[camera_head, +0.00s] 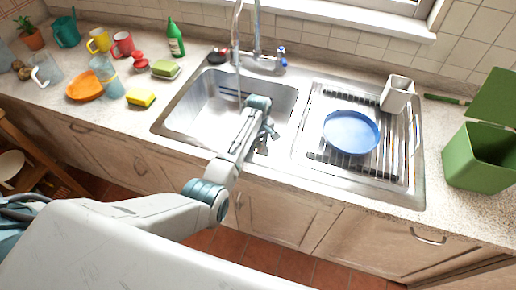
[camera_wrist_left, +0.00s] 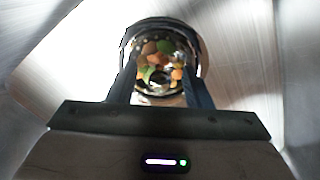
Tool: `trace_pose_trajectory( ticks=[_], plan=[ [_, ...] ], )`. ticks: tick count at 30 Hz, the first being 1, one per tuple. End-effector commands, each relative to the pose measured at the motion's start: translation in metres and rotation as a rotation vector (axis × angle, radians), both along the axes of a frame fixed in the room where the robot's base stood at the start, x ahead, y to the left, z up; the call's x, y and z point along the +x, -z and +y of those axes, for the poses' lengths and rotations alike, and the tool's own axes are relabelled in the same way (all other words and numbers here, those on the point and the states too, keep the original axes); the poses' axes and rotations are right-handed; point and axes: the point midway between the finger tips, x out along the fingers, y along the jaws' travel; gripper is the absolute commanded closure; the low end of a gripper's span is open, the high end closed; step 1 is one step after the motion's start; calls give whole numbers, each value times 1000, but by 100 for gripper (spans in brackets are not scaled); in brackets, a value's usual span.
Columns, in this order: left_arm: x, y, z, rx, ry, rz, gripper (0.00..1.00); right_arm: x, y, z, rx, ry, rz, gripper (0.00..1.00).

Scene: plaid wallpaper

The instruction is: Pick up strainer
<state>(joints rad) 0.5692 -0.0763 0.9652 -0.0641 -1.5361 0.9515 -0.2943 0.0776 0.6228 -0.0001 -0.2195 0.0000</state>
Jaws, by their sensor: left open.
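The strainer (camera_wrist_left: 158,28) is a round metal basket with a dark rim, low in the sink basin. Bits of orange, green and red food scraps lie in it. It shows in the left wrist view; in the head view my arm and gripper hide it. My left gripper (camera_head: 263,147) reaches down into the left basin of the sink. In the left wrist view its two dark fingers (camera_wrist_left: 163,72) are apart, one on each side of the strainer, with nothing clamped. Whether they touch the rim I cannot tell. My right gripper is not in view.
The steel basin (camera_head: 200,108) surrounds the gripper, with the faucet (camera_head: 256,55) behind it. A blue plate (camera_head: 351,131) and a white holder (camera_head: 397,93) stand on the drainboard. A yellow sponge (camera_head: 141,98) lies left; a green bin (camera_head: 478,160) stands right.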

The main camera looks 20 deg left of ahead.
Motion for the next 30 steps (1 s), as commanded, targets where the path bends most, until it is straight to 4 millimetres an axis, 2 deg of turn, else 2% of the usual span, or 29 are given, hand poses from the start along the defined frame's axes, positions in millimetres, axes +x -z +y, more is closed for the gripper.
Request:
trace_pose_trajectory(
  ticks=[5, 12, 23, 26, 30],
  plan=[
    [0, 0, 0, -1, 0, -1, 55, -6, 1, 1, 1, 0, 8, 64],
    [0, 0, 0, 0, 0, 0, 100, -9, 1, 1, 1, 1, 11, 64],
    [1, -6, 0, 0, 0, -2, 100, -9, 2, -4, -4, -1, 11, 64],
    [1, -19, 0, 0, 0, -5, 100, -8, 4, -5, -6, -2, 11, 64],
    [1, -47, 0, -1, 0, -6, 100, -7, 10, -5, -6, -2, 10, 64]
  ],
)
